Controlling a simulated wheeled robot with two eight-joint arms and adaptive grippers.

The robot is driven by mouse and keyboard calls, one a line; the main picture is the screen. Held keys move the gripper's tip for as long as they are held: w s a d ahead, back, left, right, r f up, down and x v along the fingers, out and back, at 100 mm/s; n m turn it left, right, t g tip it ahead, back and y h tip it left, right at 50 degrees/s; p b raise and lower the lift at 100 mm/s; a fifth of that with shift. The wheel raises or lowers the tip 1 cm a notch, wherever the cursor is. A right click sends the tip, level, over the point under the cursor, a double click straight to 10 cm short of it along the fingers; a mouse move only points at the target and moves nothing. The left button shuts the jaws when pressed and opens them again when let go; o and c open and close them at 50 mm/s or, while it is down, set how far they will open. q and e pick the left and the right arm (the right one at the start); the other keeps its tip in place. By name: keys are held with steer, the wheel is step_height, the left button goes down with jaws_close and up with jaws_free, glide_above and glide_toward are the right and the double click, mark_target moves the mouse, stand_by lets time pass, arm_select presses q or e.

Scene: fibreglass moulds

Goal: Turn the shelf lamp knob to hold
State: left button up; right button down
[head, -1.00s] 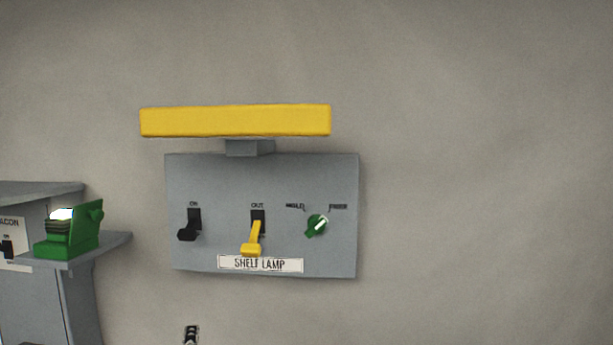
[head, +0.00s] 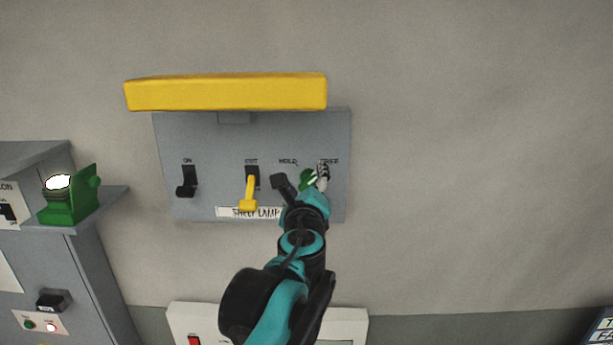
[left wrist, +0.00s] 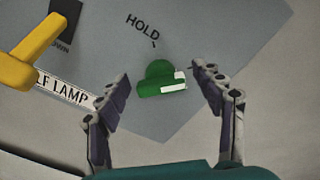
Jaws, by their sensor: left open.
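The shelf lamp panel (head: 215,150) is a grey plate on the wall, with a "SHELF LAMP" label partly covered by my arm. Its green knob (head: 306,180) is at the right, below the words HOLD and a second, partly hidden word. The knob also shows in the left wrist view (left wrist: 158,76), where its white mark is on the right side, away from HOLD. My left gripper (head: 301,181) is open at the knob. In the left wrist view its fingers (left wrist: 161,78) stand on either side of the knob, with visible gaps. My right gripper is out of view.
A yellow lever (head: 249,192) and a black switch (head: 187,182) are left of the knob on the panel. A yellow bar (head: 225,93) juts out above it. A green device (head: 70,200) sits on a grey shelf at left. The wall at right is clear.

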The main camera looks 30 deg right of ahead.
arm_select(q)
steer(key=shift+w+d, duration=0.15)
steer(key=shift+w, duration=0.15)
steer(key=c, duration=1.2)
steer(key=shift+o, duration=0.2)
